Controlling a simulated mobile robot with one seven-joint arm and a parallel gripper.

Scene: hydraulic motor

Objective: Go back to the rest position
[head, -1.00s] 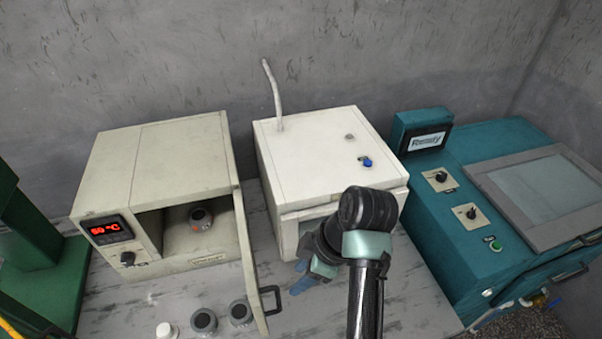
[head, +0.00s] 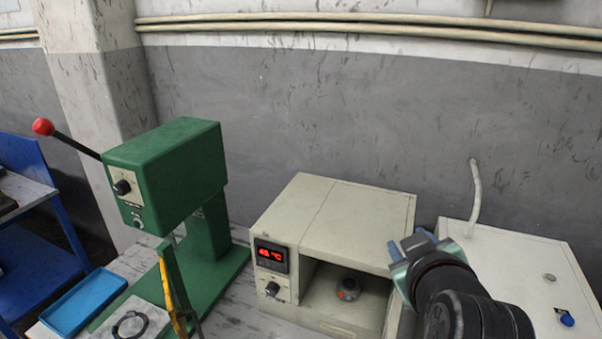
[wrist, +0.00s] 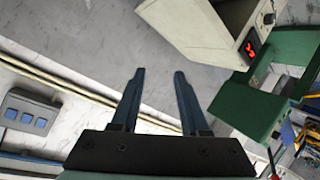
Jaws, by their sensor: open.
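My gripper (head: 418,246) is raised in the head view, in front of the gap between the beige oven (head: 335,212) and the white cabinet (head: 510,262). Its blue fingers point up and away. In the wrist view my gripper (wrist: 158,73) is open, with two dark blue fingers apart and nothing between them. The wrist view is tilted and shows wall, pipes and machines beyond the fingers. A dark round part (head: 348,289) with an orange mark sits inside the open oven.
The green lever press (head: 170,175) with a red knob (head: 43,126) stands left of the oven. A blue tray (head: 85,302) and a metal ring (head: 130,325) lie at the lower left. A pale pipe (head: 475,195) rises from the cabinet. Wall space above is free.

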